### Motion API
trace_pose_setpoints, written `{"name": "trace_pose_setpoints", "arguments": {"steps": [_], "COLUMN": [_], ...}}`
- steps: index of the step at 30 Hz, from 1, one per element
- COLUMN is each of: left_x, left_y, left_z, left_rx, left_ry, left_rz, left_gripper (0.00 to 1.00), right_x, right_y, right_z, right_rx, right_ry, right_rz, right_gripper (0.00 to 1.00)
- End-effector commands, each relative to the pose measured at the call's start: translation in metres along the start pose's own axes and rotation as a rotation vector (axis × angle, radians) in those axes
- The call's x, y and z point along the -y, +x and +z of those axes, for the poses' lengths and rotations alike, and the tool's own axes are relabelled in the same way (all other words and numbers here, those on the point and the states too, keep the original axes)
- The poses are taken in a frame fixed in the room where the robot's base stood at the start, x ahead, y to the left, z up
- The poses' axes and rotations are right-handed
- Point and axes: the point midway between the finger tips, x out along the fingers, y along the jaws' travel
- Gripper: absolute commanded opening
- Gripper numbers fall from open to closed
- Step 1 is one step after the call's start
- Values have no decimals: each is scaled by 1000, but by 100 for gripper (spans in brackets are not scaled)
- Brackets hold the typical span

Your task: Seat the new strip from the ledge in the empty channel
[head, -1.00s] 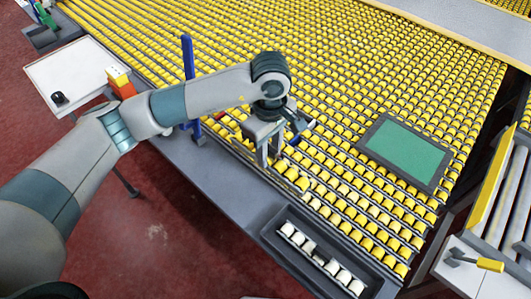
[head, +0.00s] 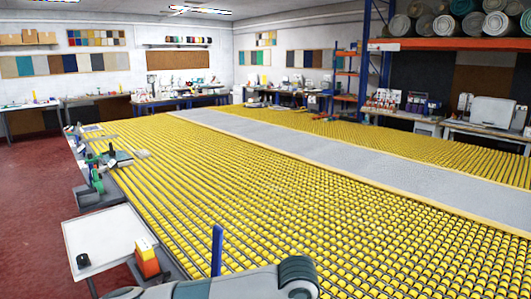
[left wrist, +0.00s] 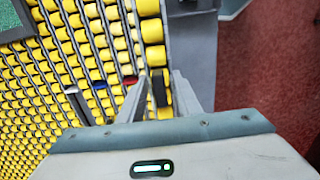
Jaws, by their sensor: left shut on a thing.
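My left gripper (left wrist: 158,103) shows in the left wrist view, its two fingers at either side of a strip of larger yellow rollers (left wrist: 152,30). It is shut on this strip, with a dark piece (left wrist: 160,90) between the fingers. The strip runs away toward the top of that view. The grey ledge (left wrist: 192,55) lies just right of it. In the head view only part of my left arm shows along the bottom; its gripper is out of that picture. I cannot make out the empty channel. My right gripper is not in view.
The yellow roller bed (head: 290,200) fills the middle of the head view. A blue post (head: 217,250) stands at its near left edge. A green mat (left wrist: 12,18) lies on the rollers.

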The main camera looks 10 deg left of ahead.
Motion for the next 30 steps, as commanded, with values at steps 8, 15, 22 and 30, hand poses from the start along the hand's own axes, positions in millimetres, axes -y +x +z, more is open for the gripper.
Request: {"name": "trace_pose_setpoints", "arguments": {"steps": [8, 15, 22, 30], "left_x": [0, 0, 8, 46], "left_y": [0, 0, -3, -18], "left_z": [0, 0, -9, -45], "left_rx": [0, 0, -1, -4], "left_ry": [0, 0, 49, 291], "left_rz": [1, 1, 2, 7], "left_gripper": [0, 0, 0, 0], "right_x": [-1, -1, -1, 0], "right_y": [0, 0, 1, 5], "right_z": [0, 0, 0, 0], "right_rx": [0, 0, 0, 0], "right_ry": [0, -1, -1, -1], "right_rz": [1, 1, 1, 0], "right_gripper": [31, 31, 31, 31]}}
